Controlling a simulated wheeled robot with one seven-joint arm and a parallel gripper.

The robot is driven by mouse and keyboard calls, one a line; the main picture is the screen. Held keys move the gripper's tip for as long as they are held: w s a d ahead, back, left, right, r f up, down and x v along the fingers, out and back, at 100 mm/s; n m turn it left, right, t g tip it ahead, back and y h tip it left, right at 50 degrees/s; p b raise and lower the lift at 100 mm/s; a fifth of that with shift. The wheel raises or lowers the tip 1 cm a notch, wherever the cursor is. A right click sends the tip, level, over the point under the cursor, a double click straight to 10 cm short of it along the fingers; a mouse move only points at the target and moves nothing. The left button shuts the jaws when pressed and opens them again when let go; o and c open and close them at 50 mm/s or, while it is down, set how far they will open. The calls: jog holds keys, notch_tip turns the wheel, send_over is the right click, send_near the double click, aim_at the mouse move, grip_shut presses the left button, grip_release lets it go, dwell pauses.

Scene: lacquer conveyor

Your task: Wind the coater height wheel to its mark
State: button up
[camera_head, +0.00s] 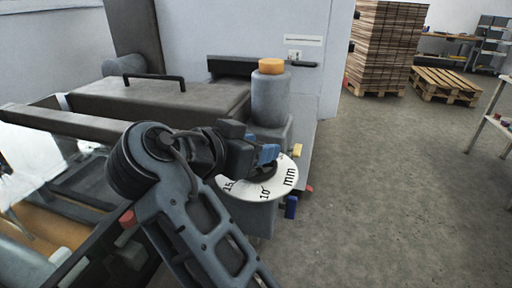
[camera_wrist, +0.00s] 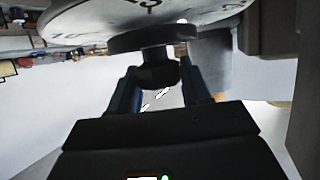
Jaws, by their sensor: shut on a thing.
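The coater height wheel shows as a dark rim (camera_wrist: 150,38) in the wrist view, beside a round white dial (camera_head: 285,180). The dial carries black numbers, among them 15 and 10, and "mm". My gripper (camera_head: 266,156) is at the wheel, its blue fingers in front of part of the wheel and dial. In the wrist view my gripper (camera_wrist: 160,78) has a finger on each side of a dark knob (camera_wrist: 157,74) on the wheel and is shut on it. The wheel's mark and pointer cannot be made out.
A grey cylinder with an orange cap (camera_head: 271,67) stands just behind the dial. The machine's dark cover with a handle (camera_head: 155,95) is at left. Stacked boards (camera_head: 385,45) and a wooden pallet (camera_head: 445,84) stand at the back.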

jog(key=shift+f, duration=0.1)
dwell(0.4)
jog(key=o, duration=1)
notch_tip(320, 180, up, 4)
jog(key=shift+r+b, duration=0.2)
jog(key=shift+b, duration=0.3)
jog(key=s+d+r, duration=0.1)
jog(key=d+r, duration=0.1)
jog(key=d, duration=0.1)
jog(key=s+d+r, duration=0.1)
jog(key=d+r, duration=0.1)
jog(key=d, duration=0.2)
jog(key=s+d+r+b, duration=0.1)
jog(key=d+r, duration=0.1)
jog(key=d, duration=0.2)
jog(key=shift+s+d+r, duration=0.1)
jog(key=shift+s+r, duration=0.25)
jog(key=shift+s, duration=0.05)
jog(key=shift+c, duration=0.3)
